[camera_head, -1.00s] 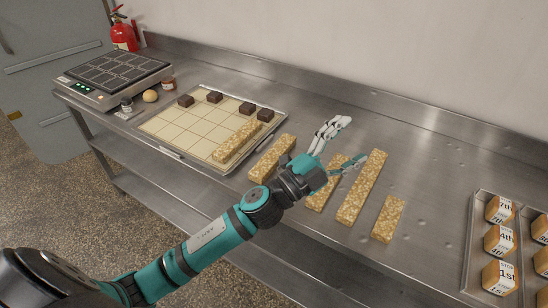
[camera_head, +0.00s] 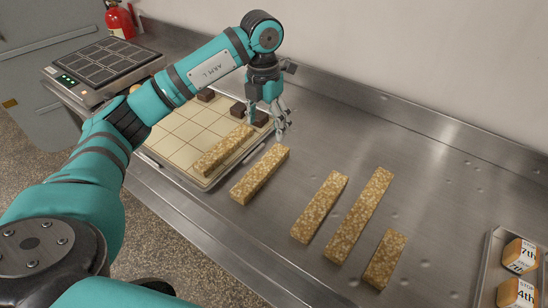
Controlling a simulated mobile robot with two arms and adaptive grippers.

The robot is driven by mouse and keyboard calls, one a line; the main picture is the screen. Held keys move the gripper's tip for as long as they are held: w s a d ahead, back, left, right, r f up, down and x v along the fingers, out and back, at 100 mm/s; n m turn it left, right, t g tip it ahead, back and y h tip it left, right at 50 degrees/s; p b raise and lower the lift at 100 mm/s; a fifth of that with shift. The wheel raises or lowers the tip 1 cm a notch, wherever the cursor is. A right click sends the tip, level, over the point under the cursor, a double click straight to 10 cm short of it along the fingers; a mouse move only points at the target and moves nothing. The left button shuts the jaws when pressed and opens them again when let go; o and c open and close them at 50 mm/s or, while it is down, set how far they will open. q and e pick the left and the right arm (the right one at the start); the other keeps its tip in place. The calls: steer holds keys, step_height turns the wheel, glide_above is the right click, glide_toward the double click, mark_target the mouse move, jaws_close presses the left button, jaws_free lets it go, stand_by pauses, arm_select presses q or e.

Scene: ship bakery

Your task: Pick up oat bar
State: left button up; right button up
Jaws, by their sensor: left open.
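Several oat bars of different lengths lie on the steel counter. The leftmost oat bar on the bare counter (camera_head: 260,174) is nearest my left gripper. To its right lie a middle bar (camera_head: 319,207), a long bar (camera_head: 359,214) and a short bar (camera_head: 385,260). Another oat bar (camera_head: 222,150) lies on the gridded tray (camera_head: 178,148). My left gripper (camera_head: 276,133) points down, open, just beyond the far end of the leftmost counter bar and near the tray's right edge. It holds nothing that I can see. My right gripper is not in view.
Dark brown blocks (camera_head: 206,95) sit on the tray's far side, partly hidden by my left arm. A scale-like device (camera_head: 103,70) stands at the left. A tray of labelled loaves (camera_head: 518,254) is at right. The counter's back right is clear.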

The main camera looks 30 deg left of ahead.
arm_select(q)
steer(key=p, duration=0.2)
glide_toward(262, 168)
steer(key=shift+s+d+f, duration=0.15)
steer(key=shift+s+d, duration=0.1)
steer(key=shift+d, duration=0.1)
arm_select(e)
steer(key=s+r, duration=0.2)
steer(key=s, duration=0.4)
arm_select(q)
steer(key=f, duration=0.3)
steer(key=shift+w+f+p, duration=0.15)
steer(key=shift+w+p, duration=0.15)
steer(key=shift+p, duration=0.1)
steer(key=shift+f, duration=0.65)
steer(key=shift+s+f, duration=0.1)
steer(key=shift+f, duration=0.1)
steer(key=f+p, duration=0.2)
steer(key=f, duration=0.1)
steer(key=shift+a+f, duration=0.25)
steer(key=shift+f, duration=0.75)
steer(key=c, duration=0.8)
steer(key=shift+r, duration=0.1)
steer(key=c, duration=0.6)
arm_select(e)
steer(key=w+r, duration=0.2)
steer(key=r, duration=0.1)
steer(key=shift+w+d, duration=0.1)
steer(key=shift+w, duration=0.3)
